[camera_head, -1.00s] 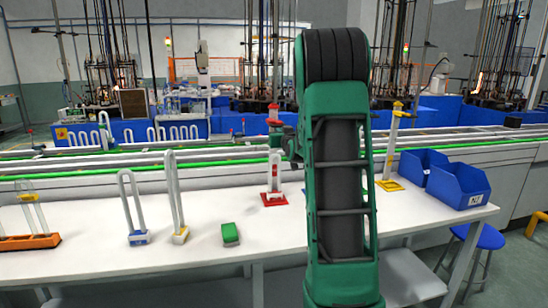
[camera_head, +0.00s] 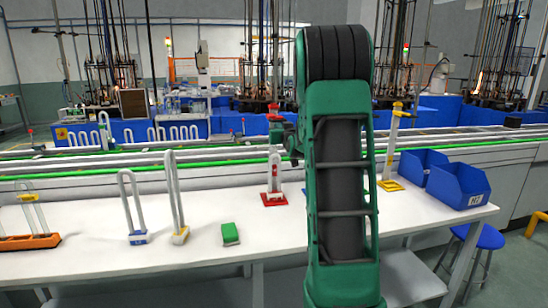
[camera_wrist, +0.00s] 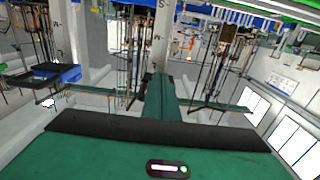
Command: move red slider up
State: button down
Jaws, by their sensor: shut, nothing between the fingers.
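My gripper is shut and empty, small and partly hidden by my green arm. In the wrist view my gripper (camera_wrist: 158,79) points out over the room, and no red slider can be made out there.
A yellow-based stand (camera_head: 390,185) and blue bins (camera_head: 459,187) are on the right. A green block (camera_head: 230,234), white looped tubes (camera_head: 137,238) and an orange holder (camera_head: 30,242) are on the left. Conveyor rails (camera_head: 90,174) run behind the table (camera_head: 190,270).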

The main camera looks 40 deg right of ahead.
jog(key=v, duration=1)
jog(key=shift+f, duration=0.45)
dwell(0.5)
jog(key=s+a+f+n+g+y, duration=0.1)
jog(key=s+a+f+g+y, duration=0.7)
jog(key=a+f, duration=0.55)
jog(key=s+a+f+g, duration=0.1)
jog(key=s+a+g, duration=0.1)
jog(key=s+a, duration=0.3)
jog(key=s+a+f+g+y, duration=0.1)
jog(key=s+a, duration=0.4)
jog(key=s, duration=0.7)
jog(key=s+a+f+m+g, duration=0.1)
jog(key=s+a+g, duration=0.3)
jog(key=s, duration=0.5)
jog(key=shift+a+f+y, duration=0.4)
jog(key=shift+a+f, duration=0.3)
jog(key=shift+f, duration=0.05)
